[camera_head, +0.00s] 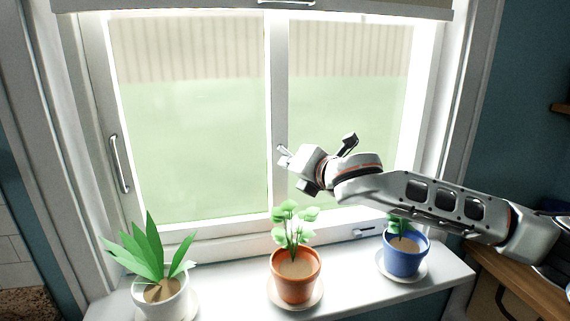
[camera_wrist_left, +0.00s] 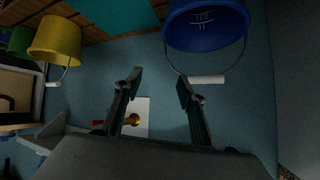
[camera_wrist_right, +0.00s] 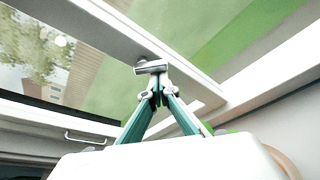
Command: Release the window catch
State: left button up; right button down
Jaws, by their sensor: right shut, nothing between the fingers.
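The window (camera_head: 275,110) has two panes and a white middle upright. A small grey metal catch (camera_wrist_right: 152,67) with a round pivot is on a white window bar in the right wrist view. In the head view a small metal piece, seemingly this catch (camera_head: 282,151), shows at the upright. My right gripper (camera_wrist_right: 158,86) is shut and empty, its fingertips right at the catch; I cannot tell whether they touch. In the head view the right gripper (camera_head: 290,160) is in front of the upright. My left gripper (camera_wrist_left: 160,77) is open and empty, away from the window.
A white pot (camera_head: 160,299), a terracotta pot (camera_head: 295,285) and a blue pot (camera_head: 404,258) with plants stand on the sill (camera_head: 345,293). A pull handle (camera_head: 120,163) is on the left frame. Blue (camera_wrist_left: 207,28) and yellow (camera_wrist_left: 57,40) buckets are near my left gripper.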

pick_arm(q)
jog(key=shift+w+a+r, duration=0.15)
jog(key=shift+w+a, duration=0.05)
jog(key=shift+w, duration=0.1)
pick_arm(e)
jog(key=n, duration=0.1)
jog(key=n+h, duration=0.1)
jog(key=d+n+h, duration=0.1)
jog(key=n, duration=0.1)
jog(key=shift+w+r, duration=0.1)
jog(key=shift+r, duration=0.25)
pick_arm(q)
jog(key=shift+d, duration=0.1)
pick_arm(e)
jog(key=shift+r, duration=0.15)
